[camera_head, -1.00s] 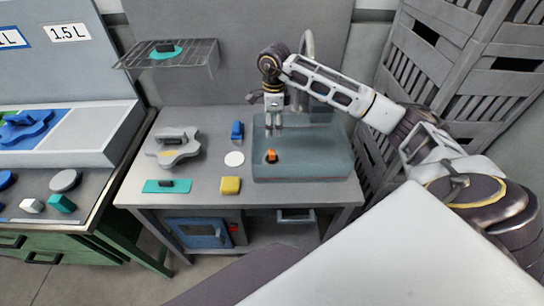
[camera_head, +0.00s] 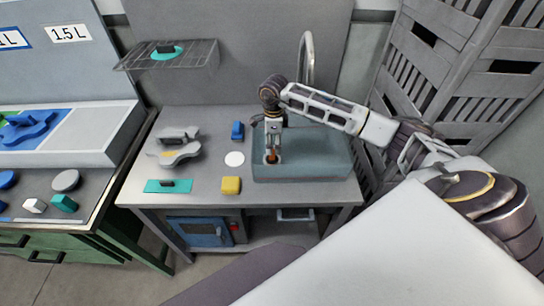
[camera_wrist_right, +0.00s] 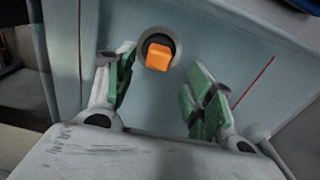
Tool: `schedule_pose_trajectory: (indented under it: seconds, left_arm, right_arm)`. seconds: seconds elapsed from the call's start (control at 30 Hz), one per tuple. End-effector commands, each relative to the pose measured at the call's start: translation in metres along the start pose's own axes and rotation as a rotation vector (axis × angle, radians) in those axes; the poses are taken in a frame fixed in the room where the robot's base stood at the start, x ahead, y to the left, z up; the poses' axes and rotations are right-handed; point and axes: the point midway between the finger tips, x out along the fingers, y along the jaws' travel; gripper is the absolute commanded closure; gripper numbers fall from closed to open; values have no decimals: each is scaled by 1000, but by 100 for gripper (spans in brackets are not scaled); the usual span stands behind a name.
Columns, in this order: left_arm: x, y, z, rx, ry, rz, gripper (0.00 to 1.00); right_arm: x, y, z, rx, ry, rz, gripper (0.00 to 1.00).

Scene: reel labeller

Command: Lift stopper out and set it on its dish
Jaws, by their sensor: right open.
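The orange stopper (camera_wrist_right: 158,57) sits in a dark round hole in the floor of the blue-grey basin (camera_head: 320,172). In the head view the stopper (camera_head: 271,158) is partly hidden by my right gripper (camera_head: 272,152). That gripper points down into the basin, close above the stopper. In the wrist view its green-padded fingers (camera_wrist_right: 160,88) are apart, with nothing between them; the stopper shows just beyond the tips. A flat white disc (camera_head: 234,159) lies on the table left of the basin; it may be the dish. My left gripper is not in view.
A curved faucet (camera_head: 306,55) rises behind the basin. A wire shelf (camera_head: 190,60) hangs at back left.

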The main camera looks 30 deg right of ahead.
Motion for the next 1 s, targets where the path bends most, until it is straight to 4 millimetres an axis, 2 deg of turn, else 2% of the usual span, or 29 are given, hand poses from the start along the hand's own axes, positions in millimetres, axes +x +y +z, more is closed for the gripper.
schedule_pose_trajectory:
  seconds: [0.37, 0.8, 1.0]
  left_arm:
    - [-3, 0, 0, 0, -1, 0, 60]
    - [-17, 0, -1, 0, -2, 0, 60]
    - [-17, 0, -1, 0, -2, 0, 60]
  right_arm:
    - [6, 1, 1, 0, 0, 3, 46]
    - [47, 3, 5, 1, 1, 2, 46]
    - [52, 3, 5, 0, 0, 0, 46]
